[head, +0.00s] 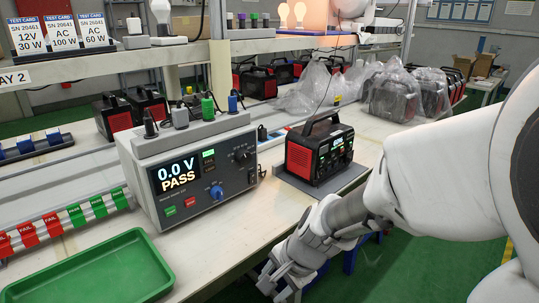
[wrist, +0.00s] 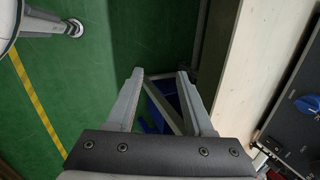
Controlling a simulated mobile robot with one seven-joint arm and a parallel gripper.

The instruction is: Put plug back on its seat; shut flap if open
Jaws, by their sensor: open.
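The tester (head: 200,175) is a grey box on the bench, its display reading "0.0 V PASS". On its top rail stand a black plug (head: 150,125), a grey plug (head: 180,117), a green plug (head: 208,107) and a blue plug (head: 232,102). A black and red power station (head: 318,150) with a top handle sits on a dark grey mat (head: 345,184) to the right. Its flap is too small to make out. My gripper (head: 281,277) is off the bench's front edge. In the wrist view it (wrist: 160,78) is open and empty, above the floor.
A green tray (head: 95,270) lies at the front left. A shelf (head: 110,57) with test cards and bulbs runs above the bench. Bagged stations (head: 395,97) stand at the back right. The bench edge (wrist: 234,75) runs along the right in the wrist view.

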